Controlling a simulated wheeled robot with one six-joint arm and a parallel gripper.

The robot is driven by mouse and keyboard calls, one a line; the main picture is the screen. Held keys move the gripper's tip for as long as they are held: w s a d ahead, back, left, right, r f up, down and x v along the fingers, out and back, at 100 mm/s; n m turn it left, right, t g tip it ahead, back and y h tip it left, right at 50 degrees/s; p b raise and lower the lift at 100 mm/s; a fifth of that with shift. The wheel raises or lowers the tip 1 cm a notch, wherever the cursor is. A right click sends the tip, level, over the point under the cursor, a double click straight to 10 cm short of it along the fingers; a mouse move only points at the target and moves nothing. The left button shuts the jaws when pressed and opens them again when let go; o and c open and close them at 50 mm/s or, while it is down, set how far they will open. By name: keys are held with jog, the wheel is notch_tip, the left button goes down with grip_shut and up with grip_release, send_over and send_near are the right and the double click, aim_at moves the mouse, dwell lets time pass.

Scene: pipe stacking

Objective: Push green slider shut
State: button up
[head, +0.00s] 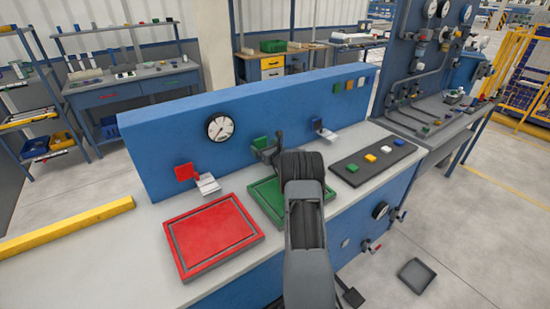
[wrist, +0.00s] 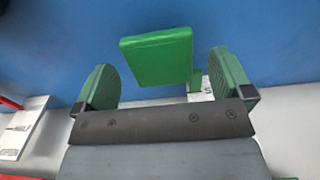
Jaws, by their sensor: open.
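The green slider (wrist: 157,57) has a square green block and stands in front of the blue panel. In the wrist view it shows between and beyond the two green finger pads of my gripper (wrist: 160,72). My gripper is open, with a gap visible on both sides of the block; I cannot tell whether it touches. In the head view the green slider (head: 259,142) shows just left of my gripper (head: 272,152). Its white base (wrist: 200,97) is mostly hidden behind my gripper.
The red slider (head: 184,172) with its white base is at left, the blue slider (head: 318,124) at right. A gauge (head: 220,126) is on the blue panel (head: 165,150). A red tray (head: 176,246), a green tray (head: 262,207) and a dark strip (head: 350,178) with coloured blocks lie on the bench.

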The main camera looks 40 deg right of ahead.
jog(key=s, duration=0.3)
jog(key=s+b, duration=0.1)
jog(key=s, duration=0.7)
jog(key=shift+a, duration=0.35)
jog(key=s+a+r+n+g+y, duration=0.25)
jog(key=a+n, duration=0.35)
jog(key=a, duration=0.3)
jog(key=s+a+r+n+g+y, duration=0.1)
jog(key=a+r+n+g+y, duration=0.25)
jog(key=a+n, duration=0.45)
jog(key=s+a+r+n+g+y, duration=0.2)
jog(key=a+r+n+g+y, duration=0.15)
jog(key=a, duration=0.75)
jog(key=s+a+n+g+h+p, duration=0.25)
jog(key=s+a+n+g, duration=0.35)
jog(key=s+n, duration=0.5)
jog(key=s+n+t+h, duration=0.1)
jog(key=s+n+h, duration=0.5)
jog(key=s+n, duration=0.2)
jog(key=shift+s+d+r, duration=0.2)
jog(key=shift+s+d, duration=0.25)
jog(key=shift+s, duration=0.3)
